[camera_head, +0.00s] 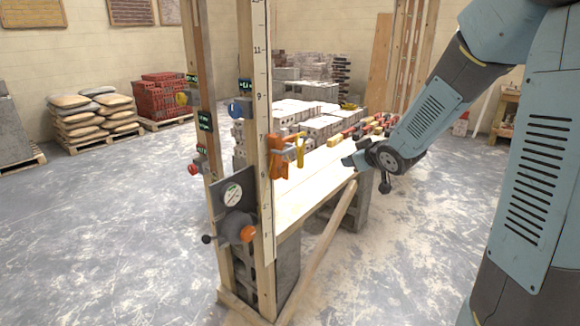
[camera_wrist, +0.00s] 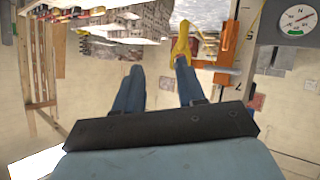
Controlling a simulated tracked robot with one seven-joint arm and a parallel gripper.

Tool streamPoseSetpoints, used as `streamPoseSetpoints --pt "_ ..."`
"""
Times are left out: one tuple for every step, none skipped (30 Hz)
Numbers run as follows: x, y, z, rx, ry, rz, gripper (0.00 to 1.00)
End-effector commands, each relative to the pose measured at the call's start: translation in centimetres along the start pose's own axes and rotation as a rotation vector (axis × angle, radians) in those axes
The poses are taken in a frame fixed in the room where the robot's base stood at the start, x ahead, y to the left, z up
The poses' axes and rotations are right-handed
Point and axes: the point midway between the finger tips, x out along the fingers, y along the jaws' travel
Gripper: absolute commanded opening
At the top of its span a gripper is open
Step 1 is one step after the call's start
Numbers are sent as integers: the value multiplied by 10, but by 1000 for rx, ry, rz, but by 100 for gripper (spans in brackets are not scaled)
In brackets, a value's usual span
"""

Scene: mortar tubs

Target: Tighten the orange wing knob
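A round orange knob (camera_head: 248,233) sits on a grey valve-like fitting low on the near wooden post; from here I cannot make out wings on it. Higher on the same post is an orange bracket (camera_head: 279,157) with a yellow forked piece (camera_head: 300,148) on its right side. In the wrist view the orange bracket (camera_wrist: 229,52) and the yellow piece (camera_wrist: 181,45) are at upper right, the yellow piece overlapping the right fingertip; contact is unclear. My gripper (camera_head: 348,161) is right of the post, above the plank. Its fingers (camera_wrist: 160,68) are apart with nothing between them.
A gauge plate (camera_head: 233,195) and a black-balled lever (camera_head: 208,239) are on the post frame. A blue knob (camera_head: 236,108) and red knob (camera_head: 194,169) sit nearby. The plank bench (camera_head: 310,182) carries blocks farther back. A slanted brace (camera_head: 322,250) stands in front. Open floor lies right.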

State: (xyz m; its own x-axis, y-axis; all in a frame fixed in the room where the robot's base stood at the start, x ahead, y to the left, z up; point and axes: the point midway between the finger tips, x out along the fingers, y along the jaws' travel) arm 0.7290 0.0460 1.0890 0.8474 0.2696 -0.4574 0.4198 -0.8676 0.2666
Motion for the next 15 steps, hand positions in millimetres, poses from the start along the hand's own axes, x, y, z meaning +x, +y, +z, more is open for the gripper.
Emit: streamPoseSetpoints --pt "14 -5 5 3 30 -40 39" --pt "20 -9 5 4 55 -63 39" --pt "29 -14 7 8 87 -97 39" --pt "35 -18 8 10 112 -123 39" --pt "40 -22 9 15 137 -149 39" --pt "47 -28 11 22 171 -184 39" --pt "52 -32 12 29 196 -210 39" --pt "56 -36 13 38 224 -237 39" --pt "60 -42 14 50 259 -272 39" --pt "64 -46 15 60 285 -299 39" --pt "66 -50 16 72 311 -323 39" --pt "69 -55 18 87 345 -355 39" --pt "70 -59 18 97 369 -378 39" --pt "71 -62 19 109 392 -400 39" --pt "72 -65 20 123 419 -425 39"
